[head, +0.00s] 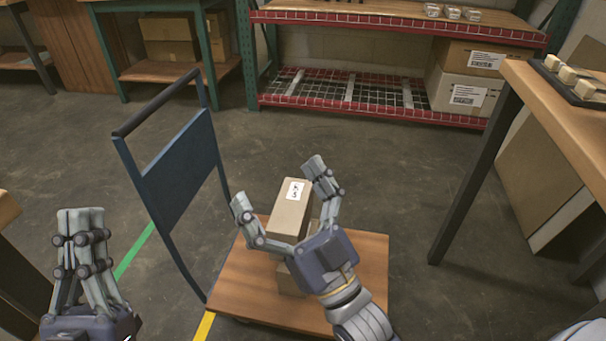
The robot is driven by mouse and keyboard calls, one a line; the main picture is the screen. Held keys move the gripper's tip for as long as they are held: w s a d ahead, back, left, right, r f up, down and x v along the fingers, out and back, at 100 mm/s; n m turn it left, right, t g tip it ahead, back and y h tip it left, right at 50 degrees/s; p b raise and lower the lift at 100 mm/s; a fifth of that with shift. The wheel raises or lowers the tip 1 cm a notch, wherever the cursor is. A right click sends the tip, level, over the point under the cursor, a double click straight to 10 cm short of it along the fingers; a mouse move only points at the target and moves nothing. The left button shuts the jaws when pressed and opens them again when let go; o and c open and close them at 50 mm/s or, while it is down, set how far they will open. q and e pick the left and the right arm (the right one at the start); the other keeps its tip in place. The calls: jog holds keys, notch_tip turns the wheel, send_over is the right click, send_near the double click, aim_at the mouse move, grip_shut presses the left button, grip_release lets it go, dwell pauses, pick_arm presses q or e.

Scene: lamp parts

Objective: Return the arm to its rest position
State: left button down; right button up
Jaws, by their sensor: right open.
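My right gripper (280,186) is open over the cart, with one finger left of a small cardboard box (289,215) and the other to its right. The box bears a white label and sits on top of another box (288,282), mostly hidden by my gripper. I cannot tell whether the fingers touch the upper box. My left gripper (80,216) is at the lower left, fingers pointing up, with nothing seen in it. Its fingers look close together, but the angle hides the gap.
The cart has a wooden deck (362,262) and a blue upright handle (172,165) on its left. A wooden table (560,110) with a dark tray of small blocks stands at right. Red-edged shelving (350,108) with boxes is at the back. Open floor lies between.

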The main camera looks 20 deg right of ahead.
jog(key=s+d+r+t, duration=0.1)
jog(key=r, duration=0.1)
jog(key=s+d+r+t, duration=0.1)
jog(key=s, duration=0.1)
jog(key=shift+s+d+r, duration=0.15)
jog(key=shift+s+r, duration=0.15)
jog(key=shift+r, duration=0.1)
